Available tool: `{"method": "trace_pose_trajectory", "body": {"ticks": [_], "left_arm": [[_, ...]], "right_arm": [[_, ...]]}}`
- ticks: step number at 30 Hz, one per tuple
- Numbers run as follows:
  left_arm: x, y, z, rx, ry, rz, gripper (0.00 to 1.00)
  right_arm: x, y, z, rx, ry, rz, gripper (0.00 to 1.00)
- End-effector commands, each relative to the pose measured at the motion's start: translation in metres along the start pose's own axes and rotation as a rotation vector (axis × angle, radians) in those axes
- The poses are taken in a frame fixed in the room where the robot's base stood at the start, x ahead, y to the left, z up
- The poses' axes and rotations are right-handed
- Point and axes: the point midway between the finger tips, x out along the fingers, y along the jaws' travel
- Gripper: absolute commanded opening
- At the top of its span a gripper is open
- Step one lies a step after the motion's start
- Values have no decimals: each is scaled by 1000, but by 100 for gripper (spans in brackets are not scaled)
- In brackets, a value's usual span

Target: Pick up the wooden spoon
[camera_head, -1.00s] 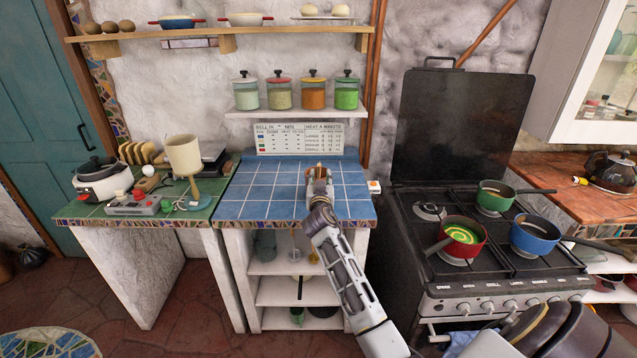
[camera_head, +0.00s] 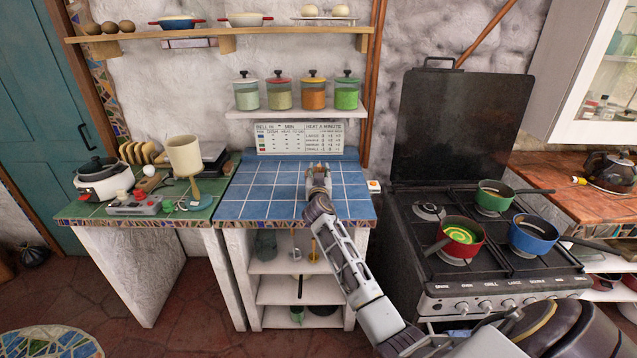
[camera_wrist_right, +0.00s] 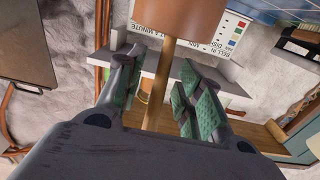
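The wooden spoon shows in the right wrist view, with its light handle (camera_wrist_right: 157,92) running down between the fingers and a broad brown end at the top edge. My right gripper (camera_wrist_right: 160,90) has its green finger pads on both sides of the handle, with narrow gaps visible, so it looks open around it. In the head view my right gripper (camera_head: 318,170) is over the blue tiled counter (camera_head: 255,190), near its middle. There the spoon is mostly hidden by the fingers. My left gripper is not in view.
A green side counter (camera_head: 90,212) on the left holds a cream lamp (camera_head: 184,155) and a white cooker (camera_head: 98,180). A shelf of jars (camera_head: 295,112) hangs behind. The stove (camera_head: 470,270) with several pans stands right. The blue counter around the gripper is clear.

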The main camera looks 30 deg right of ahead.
Motion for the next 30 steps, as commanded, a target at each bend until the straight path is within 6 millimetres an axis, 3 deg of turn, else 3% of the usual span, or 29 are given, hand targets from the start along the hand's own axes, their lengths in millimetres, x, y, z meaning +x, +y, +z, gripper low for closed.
{"method": "trace_pose_trajectory", "body": {"ticks": [7, 16, 30], "left_arm": [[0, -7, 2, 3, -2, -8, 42], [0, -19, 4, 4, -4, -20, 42], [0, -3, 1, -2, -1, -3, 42]], "right_arm": [[0, 0, 0, 0, 0, 0, 36], [0, 0, 0, 0, 0, 0, 0], [0, 0, -4, 2, 1, 0, 0]]}}
